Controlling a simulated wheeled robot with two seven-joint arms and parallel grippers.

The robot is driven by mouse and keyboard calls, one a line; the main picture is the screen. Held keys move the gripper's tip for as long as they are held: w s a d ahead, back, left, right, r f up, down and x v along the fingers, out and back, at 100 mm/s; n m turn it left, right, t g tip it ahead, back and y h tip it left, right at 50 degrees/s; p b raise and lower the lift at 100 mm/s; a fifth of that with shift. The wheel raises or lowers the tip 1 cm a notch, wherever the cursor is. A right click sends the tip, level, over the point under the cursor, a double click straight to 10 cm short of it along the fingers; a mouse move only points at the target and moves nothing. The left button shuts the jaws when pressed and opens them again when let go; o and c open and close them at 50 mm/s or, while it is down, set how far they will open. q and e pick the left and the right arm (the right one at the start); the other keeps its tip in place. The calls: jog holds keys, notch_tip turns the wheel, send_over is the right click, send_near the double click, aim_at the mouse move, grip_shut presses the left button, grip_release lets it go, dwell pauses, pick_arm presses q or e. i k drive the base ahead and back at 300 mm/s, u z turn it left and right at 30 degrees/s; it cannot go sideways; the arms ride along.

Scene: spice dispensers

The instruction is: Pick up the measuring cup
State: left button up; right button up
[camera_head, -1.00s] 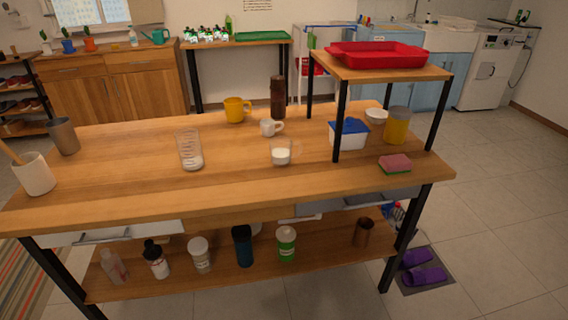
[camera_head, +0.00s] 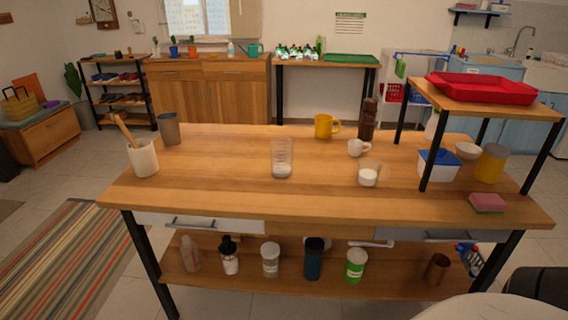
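A tall clear glass vessel (camera_head: 282,158) with marks on its wall stands upright near the middle of the wooden table (camera_head: 220,180), with something white in its bottom. A shorter clear glass cup (camera_head: 369,174) stands to its right, also with white contents; a handle seems to show on its right side. I cannot tell for sure which of the two is the measuring cup. Nothing touches either one.
A white mug (camera_head: 358,148), yellow mug (camera_head: 325,127) and brown bottle (camera_head: 367,120) stand behind. A raised shelf (camera_head: 480,107) covers the table's right end, above a blue-lidded box (camera_head: 437,166). A utensil pot (camera_head: 143,158) stands left. The table's front middle is clear.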

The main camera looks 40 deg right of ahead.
aim_at(374, 173)
jog(key=u, duration=0.25)
jog(key=i, duration=1.2)
jog(key=z, duration=1.65)
